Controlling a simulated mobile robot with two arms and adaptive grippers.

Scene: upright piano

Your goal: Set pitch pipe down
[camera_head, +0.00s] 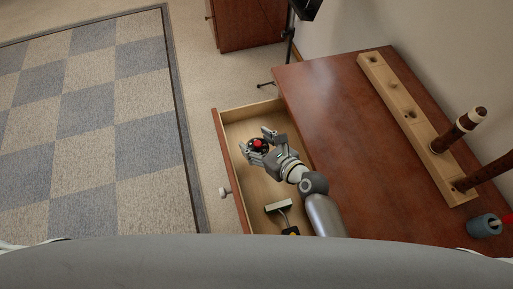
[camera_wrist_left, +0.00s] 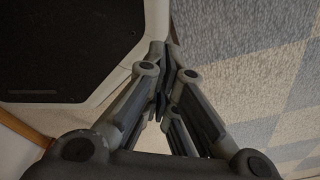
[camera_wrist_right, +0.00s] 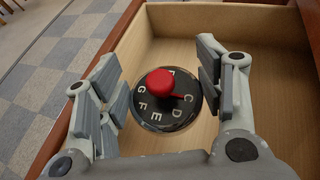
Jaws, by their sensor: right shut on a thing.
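The pitch pipe (camera_wrist_right: 166,100) is a round black disc with white letters and a red knob, also seen in the head view (camera_head: 259,145). My right gripper (camera_wrist_right: 164,90) is shut on it, with a finger on each side. In the head view the right gripper (camera_head: 259,143) is inside the outline of the open drawer (camera_head: 228,165). I cannot tell whether the disc touches the drawer floor. My left gripper (camera_wrist_left: 163,85) is shut and empty, fingers together, away from the drawer.
A tool with a pale bar head (camera_head: 278,206) lies in the drawer's near part. The brown desktop (camera_head: 345,135) holds a wooden stand (camera_head: 385,92) with dark woodwind parts and a grey-blue cylinder (camera_head: 484,225). A checkered rug (camera_head: 85,130) lies left. The drawer's far end looks clear.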

